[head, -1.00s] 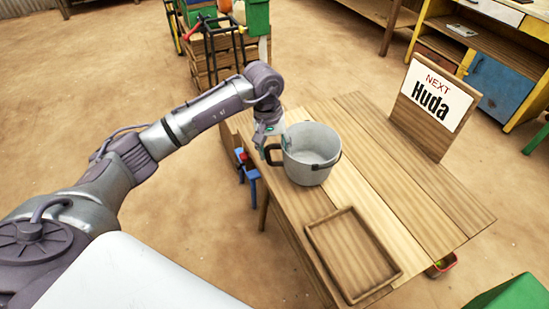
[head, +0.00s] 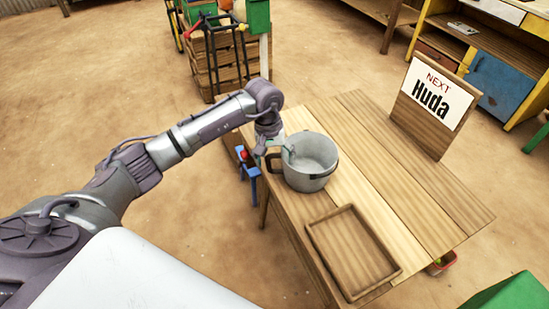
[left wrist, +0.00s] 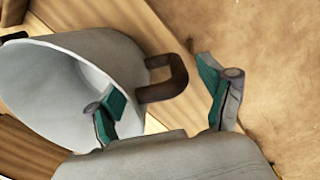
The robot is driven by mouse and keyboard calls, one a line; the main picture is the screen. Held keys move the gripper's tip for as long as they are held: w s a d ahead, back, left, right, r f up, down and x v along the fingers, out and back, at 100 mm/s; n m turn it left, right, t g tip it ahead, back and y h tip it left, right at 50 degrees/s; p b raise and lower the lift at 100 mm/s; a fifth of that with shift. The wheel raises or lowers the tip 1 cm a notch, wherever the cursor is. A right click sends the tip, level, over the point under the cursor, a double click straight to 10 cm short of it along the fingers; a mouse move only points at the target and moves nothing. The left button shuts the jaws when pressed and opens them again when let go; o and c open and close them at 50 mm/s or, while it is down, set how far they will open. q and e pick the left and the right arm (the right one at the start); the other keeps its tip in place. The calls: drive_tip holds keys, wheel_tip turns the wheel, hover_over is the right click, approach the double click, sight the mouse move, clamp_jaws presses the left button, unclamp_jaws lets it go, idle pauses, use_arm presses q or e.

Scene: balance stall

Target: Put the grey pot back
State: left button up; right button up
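The grey pot (head: 312,178) stands upright on the wooden table, left of the sign and behind the shallow tray. It has brown handles, and one handle (left wrist: 170,80) points toward my left gripper. My left gripper (head: 275,150) is at the pot's left rim. In the left wrist view the gripper (left wrist: 165,105) has its fingers wide apart. One finger overlaps the pot's opening and the other is beyond the handle, with the handle showing between them. I cannot tell whether either finger touches the pot. My right gripper is not in view.
A shallow wooden tray (head: 313,228) lies empty at the table's near end. A sign reading "NEXT Huda" (head: 433,95) stands at the right edge. A blue clamp-like thing (head: 249,172) is at the table's left side. The table's middle planks (head: 385,165) are clear.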

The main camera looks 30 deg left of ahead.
use_arm(q)
drive_tip(key=shift+r, duration=0.2)
wheel_tip(320, 180, up, 12)
drive_tip(key=a+b, duration=0.1)
drive_tip(key=shift+s, duration=0.3)
drive_tip(key=shift+a, duration=0.1)
